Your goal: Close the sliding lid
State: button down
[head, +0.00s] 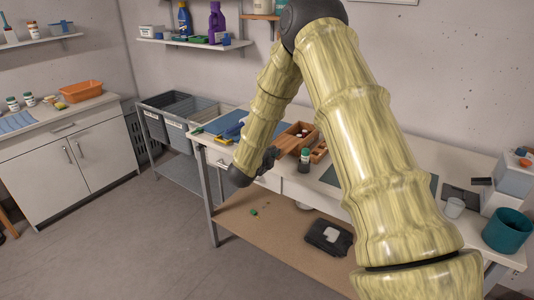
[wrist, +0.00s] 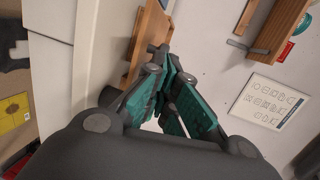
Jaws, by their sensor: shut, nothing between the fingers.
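A wooden box (head: 285,144) stands on the workbench; its upper part looks open, with small pale items in it. I cannot clearly tell the sliding lid from the box. In the wrist view a wooden piece (wrist: 148,42) lies just beyond my gripper (wrist: 168,62), and a second wooden piece with a grey metal bar (wrist: 277,24) is at the upper right. My gripper's teal-padded fingers are shut and empty, close to the first wooden piece; I cannot tell whether they touch it. In the head view my gripper (head: 268,160) is at the bench's front edge, partly hidden by my arm.
A printed card (wrist: 265,101) lies on the bench. Grey bins (head: 170,108) stand to the left, a teal cup (head: 507,231) to the far right. A lower shelf (head: 275,231) holds a black item.

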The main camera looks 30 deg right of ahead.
aim_at(292, 142)
jog(key=shift+w+d+f, duration=0.15)
jog(key=shift+w+d, duration=0.1)
jog(key=shift+d, duration=0.2)
jog(key=shift+d, duration=0.1)
jog(key=r+b+x, duration=0.1)
jog(key=x, duration=0.3)
jog(key=s+d+b+x, duration=0.1)
jog(key=b+x, duration=0.1)
jog(key=x, duration=0.3)
jog(key=r+b+x, duration=0.1)
jog(key=b+x, duration=0.1)
jog(key=x, duration=0.3)
jog(key=shift+s+d+r, duration=0.2)
jog(key=shift+s+r, duration=0.05)
jog(key=shift+r, duration=0.1)
jog(key=shift+d+r, duration=0.2)
jog(key=shift+r, duration=0.1)
jog(key=shift+a, duration=0.1)
jog(key=shift+s+a, duration=0.15)
jog(key=shift+a, duration=0.45)
jog(key=b+v, duration=0.2)
jog(key=v, duration=1)
jog(key=shift+s+a, duration=0.25)
jog(key=shift+s, duration=0.1)
